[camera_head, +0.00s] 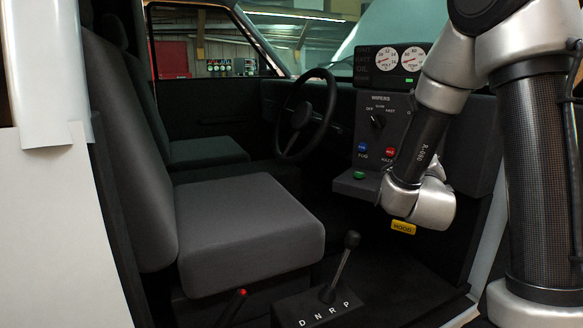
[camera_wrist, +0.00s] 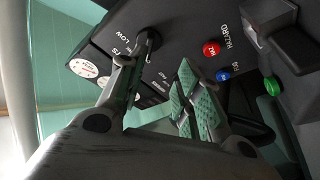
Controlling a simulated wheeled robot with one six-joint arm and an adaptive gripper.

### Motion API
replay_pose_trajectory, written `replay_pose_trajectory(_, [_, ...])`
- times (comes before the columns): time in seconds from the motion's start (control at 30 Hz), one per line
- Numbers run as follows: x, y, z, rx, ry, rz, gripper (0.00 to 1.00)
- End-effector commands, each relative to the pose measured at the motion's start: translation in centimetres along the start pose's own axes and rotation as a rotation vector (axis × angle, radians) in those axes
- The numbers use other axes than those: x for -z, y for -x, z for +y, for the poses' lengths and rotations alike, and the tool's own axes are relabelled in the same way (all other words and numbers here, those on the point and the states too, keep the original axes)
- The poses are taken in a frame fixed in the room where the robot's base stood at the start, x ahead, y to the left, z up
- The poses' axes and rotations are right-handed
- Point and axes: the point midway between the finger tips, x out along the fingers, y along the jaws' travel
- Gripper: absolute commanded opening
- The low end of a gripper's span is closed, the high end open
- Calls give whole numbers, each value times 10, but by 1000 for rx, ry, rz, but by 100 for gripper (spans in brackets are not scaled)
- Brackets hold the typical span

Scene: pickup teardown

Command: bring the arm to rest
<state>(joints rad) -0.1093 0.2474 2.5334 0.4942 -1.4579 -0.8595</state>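My arm comes down from the upper right in the head view, with its wrist (camera_head: 420,203) low in front of the dashboard's right part. My gripper's fingers do not show in that view. In the wrist view my gripper (camera_wrist: 155,72) is open, with a clear gap between its two fingers and nothing held. The fingers point toward the dashboard panel. A black knob (camera_wrist: 148,42) by the word LOW is close to the left finger in the picture; I cannot tell whether they touch.
The dashboard has a wipers knob (camera_head: 377,120), a blue button (camera_head: 362,148), a red hazard button (camera_head: 390,152) and a green button (camera_head: 358,175). A yellow hood tag (camera_head: 403,228) is below my wrist. The seat (camera_head: 250,225), gear lever (camera_head: 340,265) and steering wheel (camera_head: 306,115) are nearby.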

Motion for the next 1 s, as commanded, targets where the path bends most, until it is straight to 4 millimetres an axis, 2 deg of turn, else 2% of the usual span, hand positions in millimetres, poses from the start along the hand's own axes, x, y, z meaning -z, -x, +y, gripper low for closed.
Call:
replay_pose_trajectory(0.13, [11,2,-10,202,-172,-96,34])
replay_pose_trajectory(0.23, [19,19,-20,375,-282,-198,34])
replay_pose_trajectory(0.37, [25,60,-24,576,-377,-361,34])
replay_pose_trajectory(0.43, [25,89,-20,666,-405,-464,34])
replay_pose_trajectory(0.57, [17,153,-1,788,-422,-682,34])
replay_pose_trajectory(0.7, [1,222,31,838,-405,-918,34])
replay_pose_trajectory(0.8, [-9,261,53,837,-388,-1050,34])
replay_pose_trajectory(0.9, [-16,285,67,826,-376,-1136,34])
replay_pose_trajectory(1.0, [-19,296,74,820,-369,-1176,34])
